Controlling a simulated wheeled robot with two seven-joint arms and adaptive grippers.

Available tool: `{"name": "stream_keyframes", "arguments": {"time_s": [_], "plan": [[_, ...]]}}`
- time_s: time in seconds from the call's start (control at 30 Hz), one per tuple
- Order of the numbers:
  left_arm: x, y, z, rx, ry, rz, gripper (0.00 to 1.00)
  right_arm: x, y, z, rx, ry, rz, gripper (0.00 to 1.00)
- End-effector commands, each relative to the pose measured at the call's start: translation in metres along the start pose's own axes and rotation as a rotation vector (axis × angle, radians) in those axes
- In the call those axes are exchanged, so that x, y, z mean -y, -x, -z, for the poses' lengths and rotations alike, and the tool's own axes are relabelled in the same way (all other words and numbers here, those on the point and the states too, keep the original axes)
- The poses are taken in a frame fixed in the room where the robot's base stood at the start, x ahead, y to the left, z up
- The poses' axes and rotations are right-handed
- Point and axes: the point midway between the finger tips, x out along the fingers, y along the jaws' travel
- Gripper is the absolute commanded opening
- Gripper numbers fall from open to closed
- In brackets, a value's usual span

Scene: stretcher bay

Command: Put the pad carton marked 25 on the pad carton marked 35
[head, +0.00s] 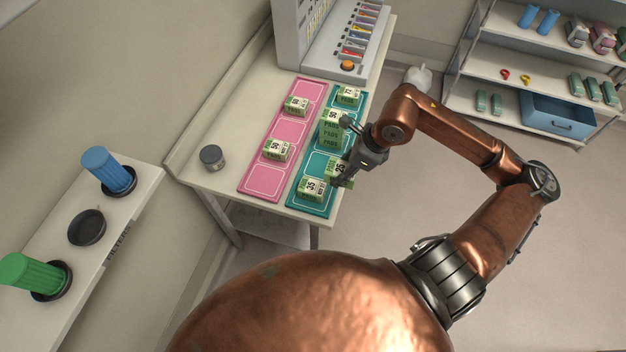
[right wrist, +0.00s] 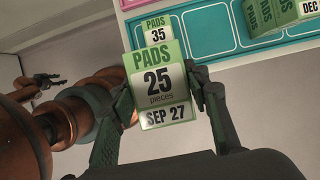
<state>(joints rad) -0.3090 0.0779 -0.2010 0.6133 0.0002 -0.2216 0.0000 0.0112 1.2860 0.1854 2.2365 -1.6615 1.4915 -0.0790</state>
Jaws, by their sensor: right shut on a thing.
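The pad carton marked 25 (head: 341,169), green and white, is held by my right gripper (head: 350,158) beside the right edge of the teal mat. In the right wrist view, the carton marked 25 (right wrist: 158,84) stands upright between the two fingers of the right gripper (right wrist: 166,95), label towards the camera. The pad carton marked 35 (head: 311,189) sits on the near end of the teal mat, left of the held carton in the head view. In the right wrist view, the carton marked 35 (right wrist: 157,34) shows behind the held one, partly hidden. My left gripper is not seen.
The teal mat (head: 317,163) carries other cartons, including a stack (head: 330,132) just behind the gripper. A pink mat (head: 258,181) with two cartons lies to its left. A dark jar (head: 212,157) stands farther left. Floor is open right of the table.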

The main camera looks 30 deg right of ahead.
Motion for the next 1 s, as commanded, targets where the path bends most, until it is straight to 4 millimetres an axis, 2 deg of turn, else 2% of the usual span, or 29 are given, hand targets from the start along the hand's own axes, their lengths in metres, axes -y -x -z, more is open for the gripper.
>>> {"name": "stream_keyframes", "arguments": {"time_s": [0.03, 0.2, 0.3, 0.43, 0.7, 0.9, 1.0], "plan": [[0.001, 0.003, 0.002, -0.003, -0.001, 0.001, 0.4, 0.0, -0.004, -0.01, 0.007, 0.004, -0.001, 0.13], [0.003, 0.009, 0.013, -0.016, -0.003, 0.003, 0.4, 0.0, -0.031, -0.033, 0.006, 0.003, -0.004, 0.13], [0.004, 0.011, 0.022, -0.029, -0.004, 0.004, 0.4, 0.0, -0.057, -0.038, 0.004, 0.001, -0.006, 0.13], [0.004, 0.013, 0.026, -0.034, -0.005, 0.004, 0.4, 0.001, -0.08, -0.045, 0.003, 0.002, -0.004, 0.13], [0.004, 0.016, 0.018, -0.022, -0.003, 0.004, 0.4, 0.002, -0.104, -0.051, 0.002, 0.002, -0.003, 0.13], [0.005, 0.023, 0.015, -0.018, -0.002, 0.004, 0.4, 0.003, -0.126, -0.039, 0.001, 0.001, -0.001, 0.13], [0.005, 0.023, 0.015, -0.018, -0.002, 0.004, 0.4, 0.003, -0.13, -0.038, 0.001, 0.002, 0.0, 0.13]]}}
